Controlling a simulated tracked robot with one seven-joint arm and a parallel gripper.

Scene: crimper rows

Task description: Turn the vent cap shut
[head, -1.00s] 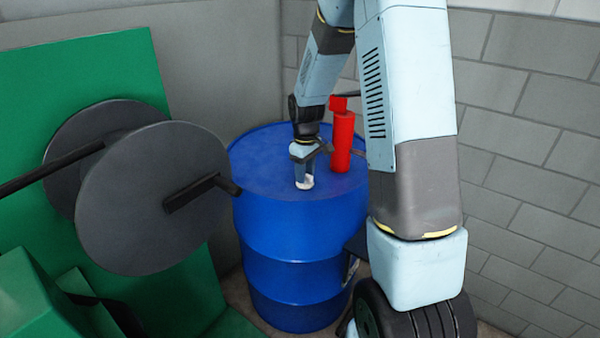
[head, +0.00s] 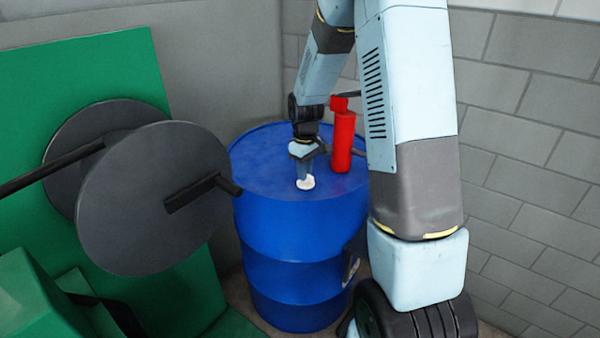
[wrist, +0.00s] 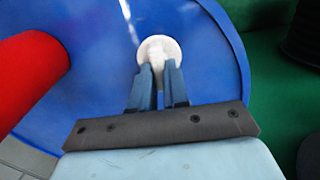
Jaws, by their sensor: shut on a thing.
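The vent cap (head: 306,183) is a small white round piece on top of the blue drum (head: 288,220). In the wrist view the vent cap (wrist: 158,48) shows a raised grip bar across its middle. My gripper (head: 304,176) points down at the cap from above. In the wrist view the two fingers of my gripper (wrist: 161,80) are shut on the bar of the cap, one on each side. The fingers hide the lower part of the bar.
A red hand pump (head: 342,143) stands on the drum lid right beside my gripper. Dark grey discs on a shaft (head: 150,195) and a green machine (head: 110,70) are left of the drum. A grey block wall (head: 530,150) rises behind at the right.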

